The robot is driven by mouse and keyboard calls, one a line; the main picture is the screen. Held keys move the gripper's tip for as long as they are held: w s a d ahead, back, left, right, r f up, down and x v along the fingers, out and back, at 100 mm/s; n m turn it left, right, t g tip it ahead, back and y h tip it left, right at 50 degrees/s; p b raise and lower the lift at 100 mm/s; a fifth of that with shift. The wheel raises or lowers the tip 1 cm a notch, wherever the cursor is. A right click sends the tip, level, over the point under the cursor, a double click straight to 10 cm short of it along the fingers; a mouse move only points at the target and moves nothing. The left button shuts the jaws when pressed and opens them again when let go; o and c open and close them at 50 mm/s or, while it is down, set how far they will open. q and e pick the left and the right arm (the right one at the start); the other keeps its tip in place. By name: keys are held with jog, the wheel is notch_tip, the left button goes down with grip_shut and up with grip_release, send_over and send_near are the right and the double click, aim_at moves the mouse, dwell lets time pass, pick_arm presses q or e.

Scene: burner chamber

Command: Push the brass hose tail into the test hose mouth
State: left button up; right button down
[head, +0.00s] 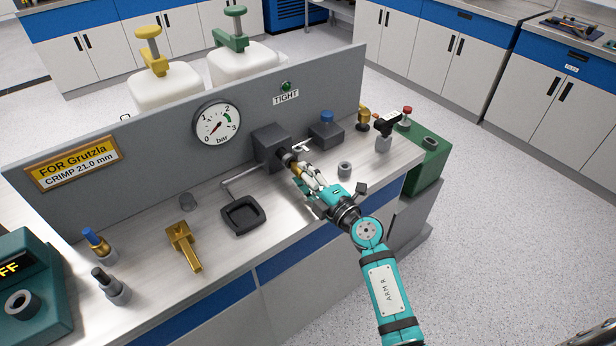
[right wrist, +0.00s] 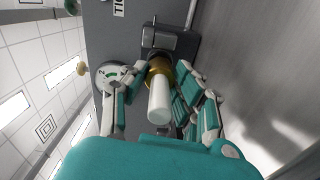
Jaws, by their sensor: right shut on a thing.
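My right gripper (head: 308,176) is at the dark test block on the bench's back panel. It is shut on the brass hose tail (head: 295,169), which shows as a brass collar (right wrist: 159,72) with a white cylinder (right wrist: 160,102) in the right wrist view. The fingers lie on both sides of it. The brass end points at the black test hose mouth (head: 285,156) on the grey block (head: 268,141). The two look touching or very close; the brass and fingers hide the joint, so I cannot tell how deep it sits.
A pressure gauge (head: 217,124) and a green lamp (head: 286,86) over a "TIGHT" label are on the panel. A black tray (head: 242,215), a brass tool (head: 183,245) and a grey ring (head: 345,169) lie on the bench. A blue-topped block (head: 326,131) stands right of the test block.

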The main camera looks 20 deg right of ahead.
jog(key=shift+w+a, duration=0.2)
jog(key=shift+w, duration=0.35)
jog(key=c, duration=0.9)
grip_release()
jog(key=shift+c, duration=0.2)
jog(key=shift+s, duration=0.1)
jog(key=v, duration=1)
jog(key=shift+s+d, duration=0.1)
jog(key=shift+s, duration=0.1)
jog(key=shift+s+d+r, duration=0.15)
jog(key=shift+s+d, duration=0.1)
jog(key=shift+s, duration=0.45)
